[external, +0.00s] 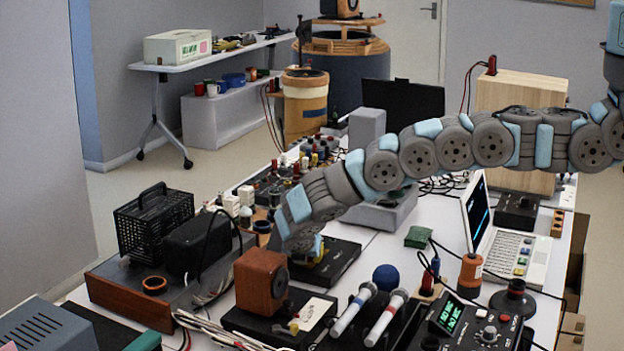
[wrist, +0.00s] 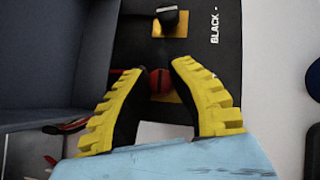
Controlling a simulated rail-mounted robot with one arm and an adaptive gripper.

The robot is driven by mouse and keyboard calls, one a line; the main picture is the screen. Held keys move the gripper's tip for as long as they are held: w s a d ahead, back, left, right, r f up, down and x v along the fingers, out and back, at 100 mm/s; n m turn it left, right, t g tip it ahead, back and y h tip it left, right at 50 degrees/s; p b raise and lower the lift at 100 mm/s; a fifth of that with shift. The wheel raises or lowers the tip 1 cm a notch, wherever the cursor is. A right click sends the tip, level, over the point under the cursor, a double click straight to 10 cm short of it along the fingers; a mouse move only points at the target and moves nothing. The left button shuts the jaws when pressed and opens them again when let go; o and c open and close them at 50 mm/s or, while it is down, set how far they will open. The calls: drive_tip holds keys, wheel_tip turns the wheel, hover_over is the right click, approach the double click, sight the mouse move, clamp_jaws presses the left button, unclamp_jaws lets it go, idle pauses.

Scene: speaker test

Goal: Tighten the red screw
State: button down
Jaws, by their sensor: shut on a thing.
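The red screw (wrist: 160,82) sits on a brass-coloured plate on a black box (wrist: 218,60) marked "BLACK -". My gripper (wrist: 160,68), with yellow ridged fingers, is shut on the red screw, with one finger on each side of it. A black screw (wrist: 168,18) on its own brass plate stands just beyond, free of the fingers. In the external view my gripper (external: 312,250) points down at the black box (external: 338,266) on the white table, and the red screw is hidden there.
A wooden speaker (external: 262,280) stands close to my gripper at the front. Two microphones (external: 386,318) lie to the right of it. A black amplifier (external: 200,243) is on the left, and a laptop-like device (external: 505,250) on the right. Cables crowd the table.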

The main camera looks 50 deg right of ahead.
drive_tip(key=shift+m+b, duration=0.3)
drive_tip(key=shift+b, duration=0.1)
drive_tip(key=c, duration=0.9)
unclamp_jaws()
drive_tip(key=v, duration=1.2)
drive_tip(key=shift+w, duration=0.2)
